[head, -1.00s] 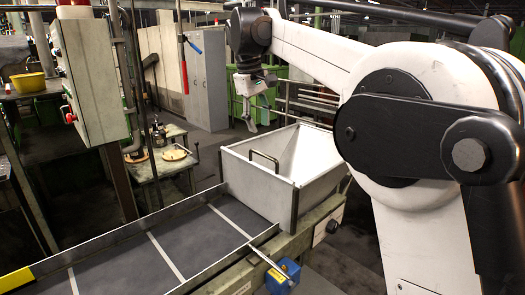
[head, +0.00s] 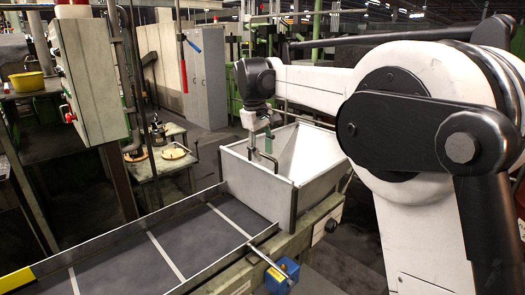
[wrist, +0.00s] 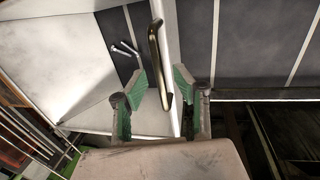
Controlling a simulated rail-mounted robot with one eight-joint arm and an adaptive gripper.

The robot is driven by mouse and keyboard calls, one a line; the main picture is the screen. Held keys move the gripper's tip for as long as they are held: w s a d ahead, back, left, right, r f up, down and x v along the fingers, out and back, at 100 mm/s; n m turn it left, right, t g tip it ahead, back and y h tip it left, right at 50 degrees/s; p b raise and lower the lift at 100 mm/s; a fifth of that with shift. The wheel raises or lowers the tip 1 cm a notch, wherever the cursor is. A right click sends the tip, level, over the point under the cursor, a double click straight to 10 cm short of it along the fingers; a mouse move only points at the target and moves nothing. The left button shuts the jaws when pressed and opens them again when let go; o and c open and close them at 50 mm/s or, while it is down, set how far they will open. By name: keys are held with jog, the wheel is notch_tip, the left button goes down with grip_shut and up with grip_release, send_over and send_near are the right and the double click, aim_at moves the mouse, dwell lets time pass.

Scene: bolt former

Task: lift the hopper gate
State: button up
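The hopper (head: 250,190) is a pale, open-topped metal box at the end of the conveyor. Its gate (wrist: 172,30) is the pale upright plate facing the belt, seen nearly edge-on in the wrist view. The gate carries a bar handle (wrist: 153,45), which shows partly behind my fingers in the head view (head: 268,161). My gripper (head: 260,148) is over the gate's top, pointing down. In the wrist view my gripper (wrist: 162,80) is open, with the handle's near end between its two green-padded fingers. Contact with the handle cannot be told.
The dark conveyor belt (head: 190,228) with pale cross strips runs left from the hopper between low side rails. A few small metal bolts (wrist: 125,50) lie inside the hopper. A blue box (head: 283,276) is at the belt's front side. A control cabinet (head: 92,80) stands at left.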

grip_shut()
jog(key=shift+r, duration=0.1)
notch_tip(320, 180, up, 6)
jog(key=p, duration=0.3)
jog(key=shift+r, duration=0.2)
jog(key=c, duration=0.5)
grip_release()
jog(key=shift+f, duration=0.25)
jog(key=o, duration=0.5)
jog(key=shift+f+b, duration=0.15)
jog(key=shift+b, duration=0.15)
notch_tip(320, 180, up, 12)
jog(key=s+a, duration=0.1)
jog(key=shift+s+a, duration=0.3)
jog(key=shift+s, duration=0.05)
